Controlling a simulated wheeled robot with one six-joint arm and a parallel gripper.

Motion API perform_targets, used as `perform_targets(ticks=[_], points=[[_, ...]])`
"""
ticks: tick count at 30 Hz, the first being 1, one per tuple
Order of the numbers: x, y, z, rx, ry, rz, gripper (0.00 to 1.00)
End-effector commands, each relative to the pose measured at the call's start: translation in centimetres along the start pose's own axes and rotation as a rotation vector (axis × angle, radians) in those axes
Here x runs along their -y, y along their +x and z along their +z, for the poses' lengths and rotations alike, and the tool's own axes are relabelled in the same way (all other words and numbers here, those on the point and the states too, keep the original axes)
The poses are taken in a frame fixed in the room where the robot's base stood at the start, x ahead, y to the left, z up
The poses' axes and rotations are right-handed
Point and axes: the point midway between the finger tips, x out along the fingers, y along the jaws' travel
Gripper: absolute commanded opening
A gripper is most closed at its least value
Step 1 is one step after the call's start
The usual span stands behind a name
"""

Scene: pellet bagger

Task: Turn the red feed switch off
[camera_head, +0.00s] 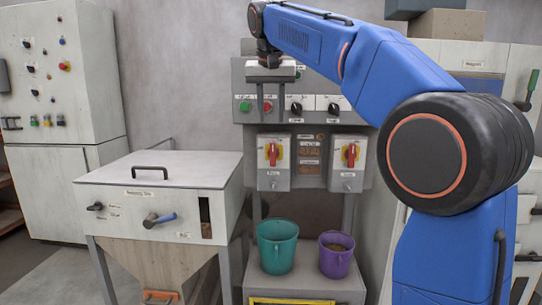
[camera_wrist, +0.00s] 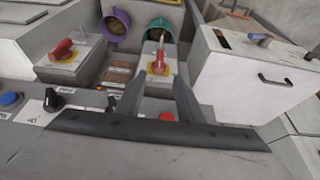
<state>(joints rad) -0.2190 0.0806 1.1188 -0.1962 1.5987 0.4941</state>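Two red rotary switches on yellow plates stand on grey boxes low on the bagger: a left one (camera_head: 273,153) and a right one (camera_head: 351,153). Both handles look upright in the head view. Their labels are too small to read, so I cannot tell which is the feed switch. In the wrist view, which is turned round, the left switch (camera_wrist: 158,66) lies beyond my fingertips and the right switch (camera_wrist: 62,50) is off to the left. My gripper (camera_head: 269,116) is open and empty, pointing down above the left switch, apart from it. It also shows in the wrist view (camera_wrist: 158,88).
A green button (camera_head: 245,106), a red button (camera_head: 267,106) and black knobs (camera_head: 296,108) sit on the panel close to my fingers. A teal bucket (camera_head: 277,245) and a purple bucket (camera_head: 336,255) stand below. A white hopper (camera_head: 160,170) is at left.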

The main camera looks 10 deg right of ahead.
Motion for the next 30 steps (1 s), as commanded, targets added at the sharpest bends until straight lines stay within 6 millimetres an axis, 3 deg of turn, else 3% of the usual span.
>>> perform_targets(ticks=[21,30], points=[[-0.1,12.5,0.1,0.002,0.0,0.001,0.34],[0.0,15.5,0.1,0.001,0.0,0.0,0.34]])
